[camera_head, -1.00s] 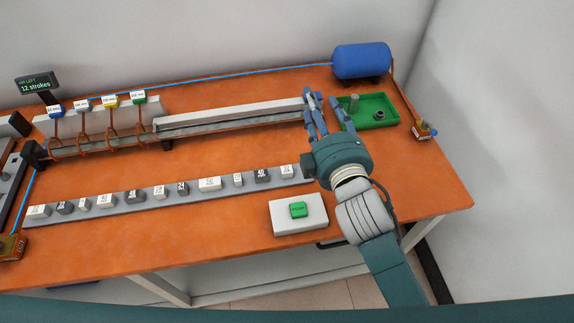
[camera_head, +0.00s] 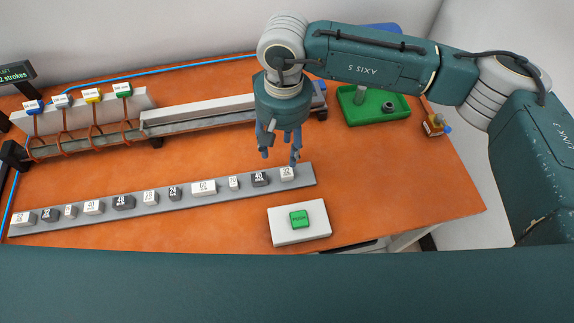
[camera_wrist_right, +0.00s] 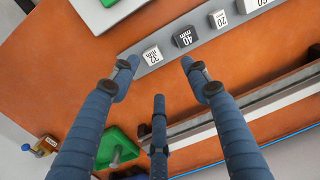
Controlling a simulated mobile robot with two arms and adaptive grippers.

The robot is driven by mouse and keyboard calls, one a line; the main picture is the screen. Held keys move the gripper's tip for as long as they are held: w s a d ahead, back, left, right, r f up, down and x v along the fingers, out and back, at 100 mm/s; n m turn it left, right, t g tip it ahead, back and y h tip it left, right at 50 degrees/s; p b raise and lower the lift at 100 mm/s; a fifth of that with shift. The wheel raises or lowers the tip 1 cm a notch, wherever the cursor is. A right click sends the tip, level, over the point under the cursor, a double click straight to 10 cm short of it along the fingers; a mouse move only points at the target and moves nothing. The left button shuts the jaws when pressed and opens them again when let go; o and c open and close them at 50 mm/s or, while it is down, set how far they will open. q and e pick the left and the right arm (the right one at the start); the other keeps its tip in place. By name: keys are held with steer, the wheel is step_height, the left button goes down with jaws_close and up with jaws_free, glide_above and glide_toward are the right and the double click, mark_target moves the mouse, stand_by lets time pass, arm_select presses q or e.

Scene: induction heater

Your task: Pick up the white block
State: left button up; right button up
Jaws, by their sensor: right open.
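Several white blocks stand among dark ones in a row on a grey strip (camera_head: 210,193). The white block at the right end (camera_head: 287,173), marked 32, is closest to my right gripper (camera_head: 280,157). In the head view the gripper points down just behind and above this block, fingers spread and empty. In the right wrist view the same white block (camera_wrist_right: 152,55) lies beyond and between the tips of the open fingers (camera_wrist_right: 160,75), apart from them. A dark 40 mm block (camera_wrist_right: 184,37) is beside it. My left gripper is not in view.
A white box with a green button (camera_head: 299,219) stands in front of the strip's right end. A grey rail (camera_head: 200,119) runs behind, with coloured-top stands at left. A green tray (camera_head: 355,112) sits at the back right. The orange table between strip and rail is clear.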

steer(key=p, duration=0.2)
glide_above(287, 172)
step_height(287, 172, down, 4)
steer(key=shift+w+a+f, duration=0.1)
steer(key=shift+w+a, duration=0.05)
steer(key=shift+f, duration=0.35)
step_height(287, 172, down, 5)
steer(key=p, duration=0.3)
steer(key=shift+r, duration=0.1)
steer(key=shift+f, duration=0.35)
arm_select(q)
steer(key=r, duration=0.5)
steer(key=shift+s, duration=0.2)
arm_select(e)
jaws_close()
